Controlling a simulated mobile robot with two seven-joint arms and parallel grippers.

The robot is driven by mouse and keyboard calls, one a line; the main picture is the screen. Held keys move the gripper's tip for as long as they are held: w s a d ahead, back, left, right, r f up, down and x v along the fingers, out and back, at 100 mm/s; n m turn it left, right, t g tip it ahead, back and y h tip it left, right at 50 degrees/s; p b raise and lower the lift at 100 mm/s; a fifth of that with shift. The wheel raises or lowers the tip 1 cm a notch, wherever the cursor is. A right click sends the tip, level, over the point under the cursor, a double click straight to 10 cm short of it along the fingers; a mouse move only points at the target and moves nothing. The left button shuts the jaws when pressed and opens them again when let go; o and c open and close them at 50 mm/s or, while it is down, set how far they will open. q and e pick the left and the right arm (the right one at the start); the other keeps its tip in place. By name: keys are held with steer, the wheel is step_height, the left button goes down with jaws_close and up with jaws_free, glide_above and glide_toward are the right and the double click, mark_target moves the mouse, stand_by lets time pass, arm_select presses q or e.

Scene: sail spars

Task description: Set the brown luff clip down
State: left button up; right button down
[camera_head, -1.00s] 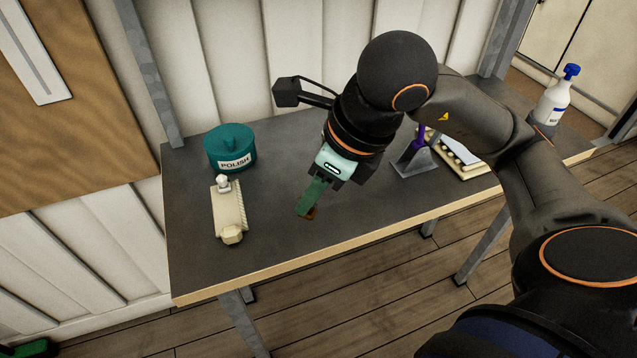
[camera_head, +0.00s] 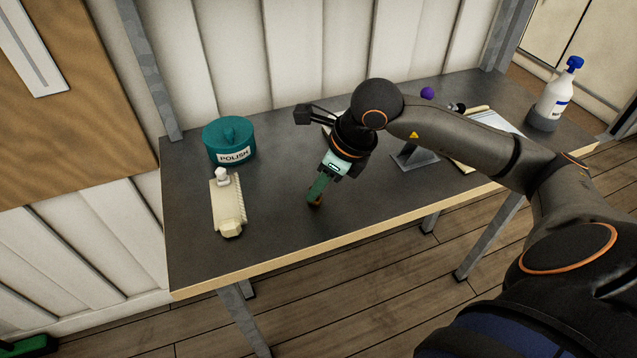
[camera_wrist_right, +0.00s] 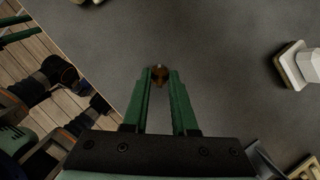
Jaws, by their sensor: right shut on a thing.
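The brown luff clip (camera_head: 316,200) is small and mostly hidden behind the green fingertips in the head view. It also shows between the fingertips in the right wrist view (camera_wrist_right: 158,77). My right gripper (camera_head: 317,194) is shut on the clip and points down at the dark tabletop (camera_head: 275,225), near its front edge. The clip is at or just above the tabletop; I cannot tell whether it touches.
A teal polish tin (camera_head: 229,141) and a cream brush-like thing (camera_head: 228,205) stand to the left. A grey stand (camera_head: 414,158) and a white spray bottle (camera_head: 553,95) are to the right. The tabletop around the clip is clear.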

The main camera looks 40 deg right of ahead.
steer(key=shift+f+b, duration=0.25)
steer(key=shift+b, duration=0.05)
steer(key=c, duration=0.7)
jaws_free()
steer(key=shift+r, duration=0.1)
steer(key=shift+r, duration=0.1)
steer(key=shift+r+p, duration=0.25)
steer(key=shift+p, duration=0.15)
steer(key=v, duration=1.1)
steer(key=shift+r+p, duration=0.3)
steer(key=shift+s+d, duration=0.1)
steer(key=shift+s, duration=0.05)
